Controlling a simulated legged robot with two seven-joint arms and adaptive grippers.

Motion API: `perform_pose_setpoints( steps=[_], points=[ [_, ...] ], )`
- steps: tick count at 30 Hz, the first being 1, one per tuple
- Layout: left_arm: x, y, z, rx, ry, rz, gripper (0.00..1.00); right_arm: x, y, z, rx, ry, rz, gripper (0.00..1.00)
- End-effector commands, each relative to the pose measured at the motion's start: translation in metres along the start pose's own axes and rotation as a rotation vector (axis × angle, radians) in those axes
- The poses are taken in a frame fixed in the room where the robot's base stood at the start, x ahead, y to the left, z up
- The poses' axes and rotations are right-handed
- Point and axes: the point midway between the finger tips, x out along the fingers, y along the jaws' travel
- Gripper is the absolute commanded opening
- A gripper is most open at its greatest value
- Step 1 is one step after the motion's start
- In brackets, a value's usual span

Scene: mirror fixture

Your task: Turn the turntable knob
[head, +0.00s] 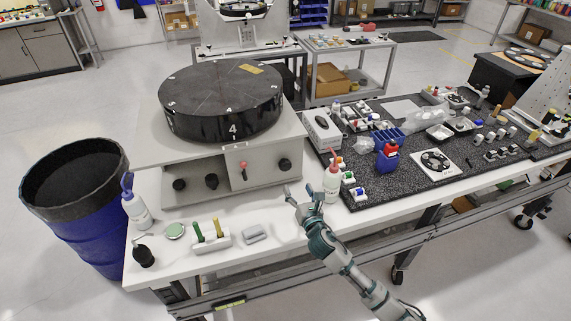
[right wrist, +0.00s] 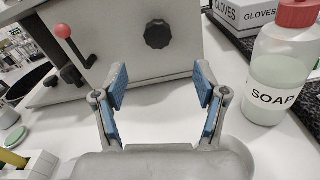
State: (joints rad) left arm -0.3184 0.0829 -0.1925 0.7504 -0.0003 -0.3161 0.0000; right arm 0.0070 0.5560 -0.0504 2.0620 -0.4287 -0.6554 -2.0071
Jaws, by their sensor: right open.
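The turntable is a large black disc (head: 222,125) marked with numbers, on a grey base (head: 225,190). The base's front has several black knobs; one knob (head: 284,164) is at the right end, and it also shows in the right wrist view (right wrist: 157,34). A red-tipped lever (head: 243,168) stands left of that knob; its red ball shows in the right wrist view (right wrist: 62,31). Two more knobs (head: 211,181) are farther left. My right gripper (head: 300,191) is open and empty, in front of the right-end knob and apart from it. In the right wrist view the knob lies beyond the gap between the blue-padded fingers (right wrist: 160,85). My left gripper is not in view.
A soap bottle (right wrist: 272,82) stands close on the gripper's right. A glove box (head: 321,131) is behind it. The white tabletop before the knob is clear.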

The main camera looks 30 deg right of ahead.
Motion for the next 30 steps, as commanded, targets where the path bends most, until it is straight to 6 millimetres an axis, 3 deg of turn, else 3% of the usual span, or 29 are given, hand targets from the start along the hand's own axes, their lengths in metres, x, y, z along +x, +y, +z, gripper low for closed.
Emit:
perform_pose_setpoints(
  steps=[9,15,21,30],
  points=[
    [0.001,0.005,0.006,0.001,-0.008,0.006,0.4,0.078,0.005,0.001,0.001,-0.001,0.0,0.72],
    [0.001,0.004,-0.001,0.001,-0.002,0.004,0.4,0.113,0.003,0.0,0.002,0.0,0.0,0.72],
    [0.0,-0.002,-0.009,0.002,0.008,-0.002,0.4,0.129,0.001,0.0,0.002,0.001,0.001,0.72],
    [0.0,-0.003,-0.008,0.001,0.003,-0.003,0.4,0.131,0.001,0.0,0.001,0.001,0.001,0.69]
  ],
)
